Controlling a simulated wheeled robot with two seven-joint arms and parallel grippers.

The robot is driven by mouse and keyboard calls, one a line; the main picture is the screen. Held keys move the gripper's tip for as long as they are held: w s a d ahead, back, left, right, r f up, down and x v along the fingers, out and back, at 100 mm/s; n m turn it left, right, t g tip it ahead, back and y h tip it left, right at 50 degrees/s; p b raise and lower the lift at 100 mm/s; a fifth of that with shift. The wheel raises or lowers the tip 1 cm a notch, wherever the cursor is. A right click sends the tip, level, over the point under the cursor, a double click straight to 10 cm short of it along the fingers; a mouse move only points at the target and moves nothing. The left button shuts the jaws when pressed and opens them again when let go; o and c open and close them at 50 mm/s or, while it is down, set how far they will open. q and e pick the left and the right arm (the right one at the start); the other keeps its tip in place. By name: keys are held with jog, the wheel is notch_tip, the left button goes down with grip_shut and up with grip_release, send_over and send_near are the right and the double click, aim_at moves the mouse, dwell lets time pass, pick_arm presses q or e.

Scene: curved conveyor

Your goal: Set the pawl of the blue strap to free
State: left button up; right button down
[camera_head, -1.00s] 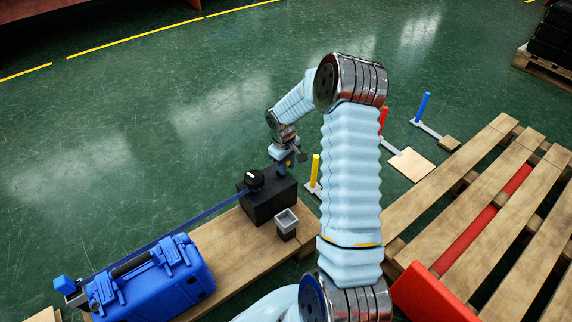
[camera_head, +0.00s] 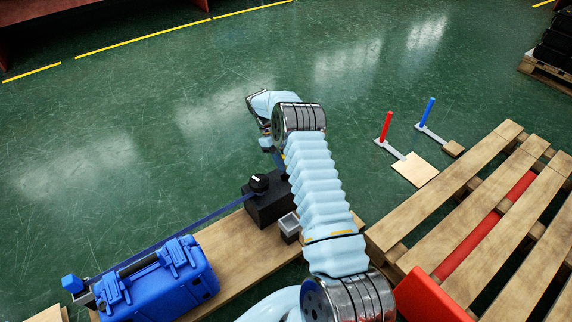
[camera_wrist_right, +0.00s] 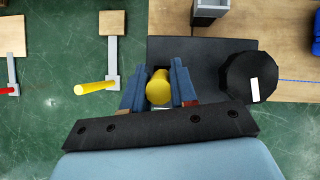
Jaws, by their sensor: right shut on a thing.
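The blue strap (camera_head: 215,213) runs from the blue case area at lower left to a black round knob (camera_head: 259,183) on a black block (camera_head: 268,208). In the right wrist view the knob (camera_wrist_right: 250,78) bears a white mark, and the block (camera_wrist_right: 200,50) lies beneath my fingers. My right gripper (camera_head: 278,160) is low at the block's far right side, partly behind my arm. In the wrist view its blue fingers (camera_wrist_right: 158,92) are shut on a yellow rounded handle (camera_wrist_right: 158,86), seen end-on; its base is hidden. My left gripper is out of view.
A blue case (camera_head: 160,278) and a grey open box (camera_head: 290,225) are on the wooden boards. Red (camera_head: 386,126) and blue (camera_head: 427,111) levers stand on the floor, right; another yellow lever (camera_wrist_right: 95,87) shows in the wrist view. A slatted pallet (camera_head: 470,215) fills the right side.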

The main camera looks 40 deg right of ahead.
jog(key=shift+w+g, duration=0.3)
jog(key=c, duration=0.9)
grip_release()
jog(key=shift+f, duration=0.1)
jog(key=shift+r, duration=0.25)
notch_tip(320, 180, up, 3)
jog(key=shift+f, duration=0.1)
jog(key=s+a+r, duration=0.4)
jog(key=s+r, duration=0.1)
jog(key=s+a+r, duration=0.4)
jog(key=s+a, duration=0.1)
jog(key=shift+s+a+r, duration=0.2)
jog(key=shift+s+r, duration=0.05)
jog(key=shift+r, duration=0.1)
jog(key=shift+c, duration=0.4)
